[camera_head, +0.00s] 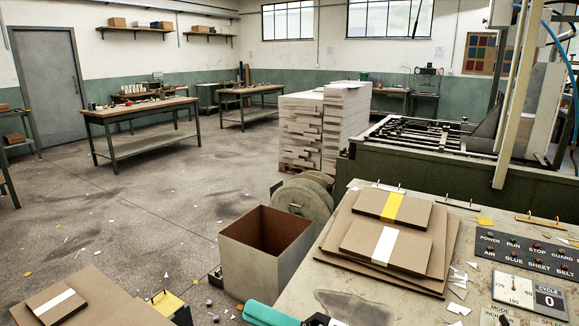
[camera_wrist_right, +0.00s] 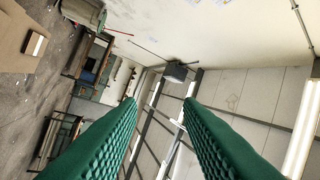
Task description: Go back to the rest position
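My right gripper (camera_wrist_right: 160,100) shows in the right wrist view as two green, ribbed fingers standing well apart. Nothing is between them. Beyond them are the upper wall, the ceiling and a lamp, with the room tilted. In the head view a teal piece (camera_head: 268,315) pokes in at the bottom edge; it is cut off, and I cannot tell whether it is a finger of mine. My left gripper does not show in either view.
The press bench (camera_head: 345,278) at right bears brown boards with a yellow-banded stack (camera_head: 394,206) and a white-banded stack (camera_head: 388,244). An open bin (camera_head: 250,270) stands left of it. A white-banded stack (camera_head: 55,303) lies bottom left. Scraps litter the floor.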

